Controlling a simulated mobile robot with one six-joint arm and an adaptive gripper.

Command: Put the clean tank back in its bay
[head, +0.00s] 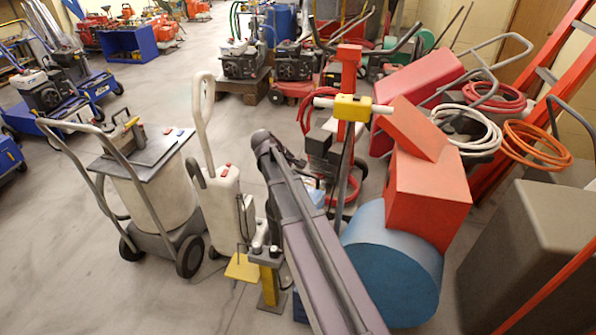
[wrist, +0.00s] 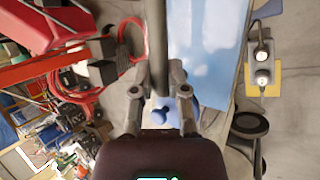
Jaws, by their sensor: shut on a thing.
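A pale blue, see-through tank (wrist: 208,45) fills the upper middle of the wrist view, with a small blue knob (wrist: 165,113) near its lower left end. My gripper (wrist: 158,82) is shut on a dark bar (wrist: 156,40) that lies over the tank's left edge and looks like its handle. In the head view only a light blue patch of the tank (head: 316,196) shows behind my arm, and my gripper is hidden there. I cannot make out the bay for certain. A white upright machine (head: 224,200) with a long loop handle stands left of my arm.
A post with a yellow plate (head: 243,268) and grey knobs stands beside my arm; it shows at right in the wrist view (wrist: 263,78). A large blue drum (head: 390,265) and red boxes crowd the right. A wheeled cart (head: 150,205) stands left. The front-left floor is clear.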

